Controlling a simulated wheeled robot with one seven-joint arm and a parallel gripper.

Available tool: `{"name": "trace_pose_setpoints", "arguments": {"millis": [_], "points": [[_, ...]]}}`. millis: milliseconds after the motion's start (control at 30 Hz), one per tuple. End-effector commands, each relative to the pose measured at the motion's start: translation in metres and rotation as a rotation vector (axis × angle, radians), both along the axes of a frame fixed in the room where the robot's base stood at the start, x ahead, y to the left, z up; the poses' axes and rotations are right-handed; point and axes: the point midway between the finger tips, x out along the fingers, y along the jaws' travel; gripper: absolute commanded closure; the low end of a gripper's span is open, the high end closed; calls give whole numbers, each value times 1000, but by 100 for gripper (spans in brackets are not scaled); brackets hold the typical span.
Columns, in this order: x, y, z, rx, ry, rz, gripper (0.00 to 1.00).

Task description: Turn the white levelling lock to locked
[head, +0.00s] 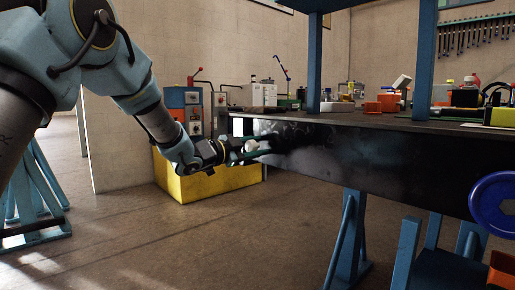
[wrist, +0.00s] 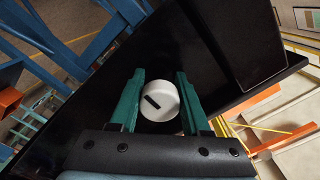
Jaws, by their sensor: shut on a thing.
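The white levelling lock (wrist: 161,102) is a round knob with a dark slot-like mark on its face, mounted on the dark front panel of the bench. In the wrist view it sits between the two green fingers of my gripper (wrist: 160,98), which are shut on its sides. The mark runs diagonally in that view. In the head view the white lock (head: 251,146) shows small at the left end of the panel, with my gripper (head: 256,152) around it. Any lock labels are too small or hidden to read.
The bench's dark front panel (head: 370,160) runs to the right. A blue handwheel (head: 495,203) is at its right end. A yellow cabinet base (head: 205,182) stands behind my arm. Bottles and orange bins (head: 389,102) stand on the bench top. The floor in front is clear.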

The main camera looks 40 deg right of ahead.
Motion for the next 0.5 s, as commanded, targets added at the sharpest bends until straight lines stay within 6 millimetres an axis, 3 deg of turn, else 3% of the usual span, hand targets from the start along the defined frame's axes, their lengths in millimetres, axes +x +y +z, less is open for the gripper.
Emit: {"name": "trace_pose_setpoints", "arguments": {"millis": [167, 200, 433, 500], "points": [[-1, -1, 1, -1, -1, -1, 100], [-1, -1, 1, -1, -1, -1, 52], [0, 0, 0, -1, 0, -1, 26], [0, 0, 0, -1, 0, -1, 23]]}}
